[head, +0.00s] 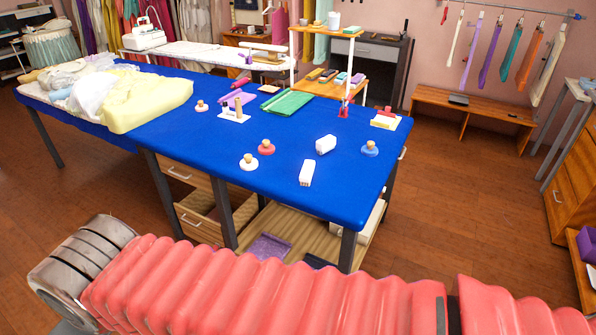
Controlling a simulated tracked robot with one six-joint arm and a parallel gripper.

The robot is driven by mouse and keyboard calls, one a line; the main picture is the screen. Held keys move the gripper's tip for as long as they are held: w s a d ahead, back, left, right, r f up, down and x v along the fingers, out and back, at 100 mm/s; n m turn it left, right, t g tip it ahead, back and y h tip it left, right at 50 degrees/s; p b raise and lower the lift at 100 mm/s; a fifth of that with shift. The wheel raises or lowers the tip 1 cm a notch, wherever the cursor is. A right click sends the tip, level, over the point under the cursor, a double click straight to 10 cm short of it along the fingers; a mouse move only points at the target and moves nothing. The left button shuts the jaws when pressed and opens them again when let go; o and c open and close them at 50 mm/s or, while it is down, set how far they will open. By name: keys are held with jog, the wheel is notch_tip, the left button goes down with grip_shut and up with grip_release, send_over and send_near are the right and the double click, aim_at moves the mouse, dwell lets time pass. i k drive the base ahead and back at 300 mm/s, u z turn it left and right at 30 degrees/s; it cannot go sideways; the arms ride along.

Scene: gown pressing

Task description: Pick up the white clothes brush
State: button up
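Two small white blocks lie on the blue-covered table, either of which could be the white clothes brush. One white block (306,173) lies near the front edge, with faint marks on its side facing me. The other white block (326,144) lies a little farther back and to the right. No bristles can be made out on either, so I cannot tell which one is the brush. My arm's red ribbed sleeve crosses the foreground, apart from the table. My gripper is not in view.
Round knobbed pieces, white (249,161), red (266,147) and blue (370,148), stand near the blocks. The blue table (330,195) is clear along its front right. Folded cloth (150,98) covers its left end. A small wooden shelf (345,88) stands behind.

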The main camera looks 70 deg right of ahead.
aim_at(307, 173)
jog(key=z, duration=0.3)
jog(key=i, duration=0.65)
jog(key=z, duration=0.95)
jog(key=i, duration=0.65)
jog(key=z, duration=0.45)
